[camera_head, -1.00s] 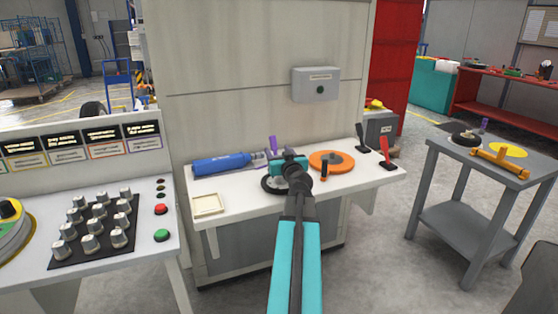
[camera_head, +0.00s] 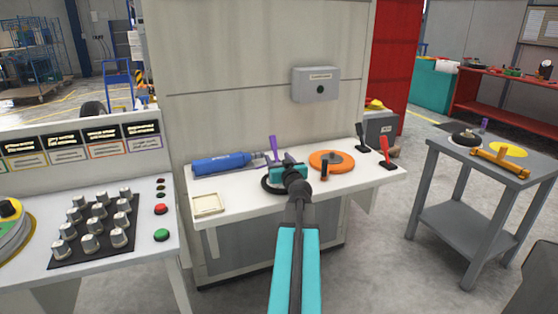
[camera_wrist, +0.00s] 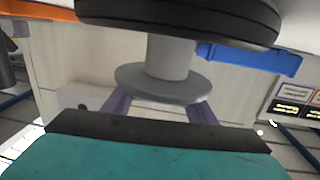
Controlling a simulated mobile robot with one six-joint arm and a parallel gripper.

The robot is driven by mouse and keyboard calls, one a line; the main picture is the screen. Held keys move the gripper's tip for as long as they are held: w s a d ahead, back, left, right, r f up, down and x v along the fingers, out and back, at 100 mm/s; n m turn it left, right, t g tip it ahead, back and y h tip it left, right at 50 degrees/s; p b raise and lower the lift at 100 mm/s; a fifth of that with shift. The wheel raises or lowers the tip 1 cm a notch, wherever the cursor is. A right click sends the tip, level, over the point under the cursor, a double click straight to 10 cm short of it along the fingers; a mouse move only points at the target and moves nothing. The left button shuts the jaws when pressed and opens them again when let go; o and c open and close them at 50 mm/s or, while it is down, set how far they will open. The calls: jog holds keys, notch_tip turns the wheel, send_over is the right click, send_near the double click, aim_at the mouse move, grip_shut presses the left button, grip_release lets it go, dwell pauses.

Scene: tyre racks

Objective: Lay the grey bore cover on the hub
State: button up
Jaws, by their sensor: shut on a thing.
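The wrist view is upside down. In it, the purple fingers of my gripper (camera_wrist: 162,108) are shut on the grey bore cover (camera_wrist: 150,85), a flat round disc. Their tips are partly hidden behind it. The cover is against, or very close to, the end of the grey cylindrical hub (camera_wrist: 168,55); I cannot tell whether they touch. The hub stands on a black wheel (camera_wrist: 185,18). In the head view, my teal gripper (camera_head: 287,177) is over that black wheel (camera_head: 267,184) on the white bench and hides the cover and hub.
Black and red levers (camera_head: 386,150) stand at the right. A grey side table (camera_head: 450,157) stands apart.

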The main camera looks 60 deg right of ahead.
jog(key=shift+f, duration=0.1)
jog(key=o, duration=1.1)
jog(key=shift+b+v, duration=0.65)
jog(key=shift+v, duration=2.5)
jog(key=shift+w+b, duration=0.1)
jog(key=shift+b, duration=0.65)
jog(key=b, duration=0.3)
jog(key=shift+s+a+b, duration=0.3)
jog(key=shift+a, duration=0.05)
jog(key=b+v, duration=0.1)
jog(key=b, duration=0.5)
jog(key=shift+s+a, duration=0.2)
jog(key=shift+s, duration=0.15)
